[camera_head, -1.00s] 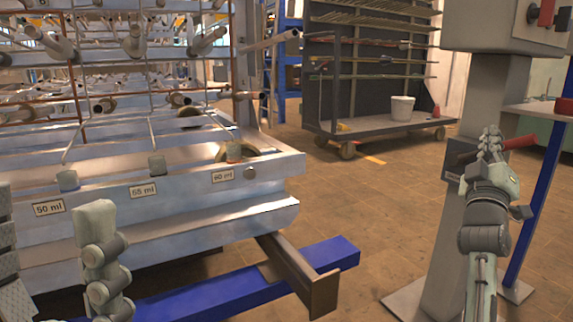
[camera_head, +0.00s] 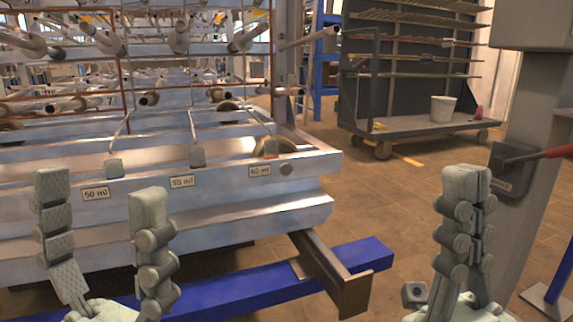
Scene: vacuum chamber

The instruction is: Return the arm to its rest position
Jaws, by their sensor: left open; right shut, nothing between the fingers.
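My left gripper (camera_head: 100,195) is at the lower left, upright with its two fingers spread apart and empty, in front of the metal frame's lower beam. My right gripper (camera_head: 467,178) is at the lower right, upright with its fingers together and nothing between them. It stands over the open floor, left of the grey post in the picture. The upper links of both arms are out of view.
A metal rack (camera_head: 225,200) with 50, 55 and 60 ml labels fills the left side. A blue beam (camera_head: 225,295) and a brown bracket (camera_head: 332,275) lie low in front. A grey post (camera_head: 540,130) with a red handle (camera_head: 557,152) stands right. A wheeled cart (camera_head: 415,128) is behind; floor between is clear.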

